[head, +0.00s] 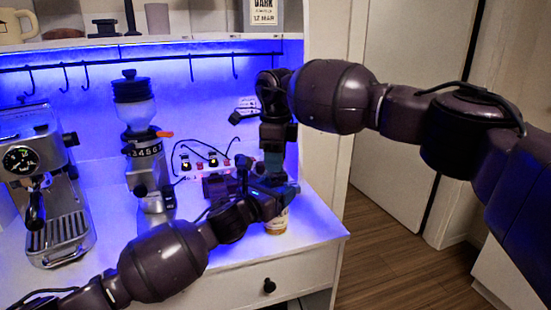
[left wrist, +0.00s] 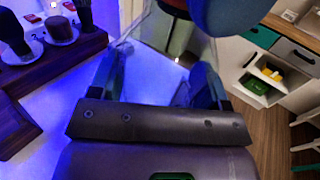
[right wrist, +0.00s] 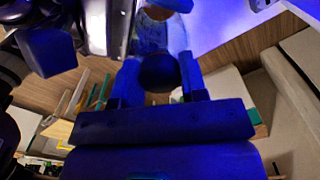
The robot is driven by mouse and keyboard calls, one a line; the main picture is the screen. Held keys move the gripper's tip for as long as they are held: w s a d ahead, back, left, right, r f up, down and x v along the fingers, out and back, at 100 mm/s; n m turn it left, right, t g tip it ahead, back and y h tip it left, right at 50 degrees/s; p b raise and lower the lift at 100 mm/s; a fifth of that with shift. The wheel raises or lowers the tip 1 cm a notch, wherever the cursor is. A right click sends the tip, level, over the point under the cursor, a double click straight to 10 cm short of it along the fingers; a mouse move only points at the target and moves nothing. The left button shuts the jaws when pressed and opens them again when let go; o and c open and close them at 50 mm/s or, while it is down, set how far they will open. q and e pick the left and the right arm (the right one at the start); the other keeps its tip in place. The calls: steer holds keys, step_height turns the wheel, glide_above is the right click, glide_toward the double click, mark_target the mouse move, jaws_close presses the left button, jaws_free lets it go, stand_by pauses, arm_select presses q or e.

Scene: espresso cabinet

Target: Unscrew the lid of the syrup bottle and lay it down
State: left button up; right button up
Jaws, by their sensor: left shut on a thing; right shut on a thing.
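The syrup bottle (head: 277,221) stands upright near the right front of the blue-lit counter. Only its lower part with an orange-and-white label shows clearly; its upper part is hidden by my grippers. My left gripper (head: 272,188) comes in from the left and is shut on the bottle's body. My right gripper (head: 272,160) points down from above and is shut on the lid. In the right wrist view the dark round lid (right wrist: 158,74) sits between my right fingers. I cannot tell whether the lid still touches the bottle's neck.
A grinder (head: 147,165) and an espresso machine (head: 45,185) stand on the left of the counter (head: 115,235). Hooks hang from a rail (head: 150,56) above. The counter ends just right of the bottle.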

steer(key=shift+n, duration=0.8)
steer(key=o, duration=1)
steer(key=shift+r, duration=0.15)
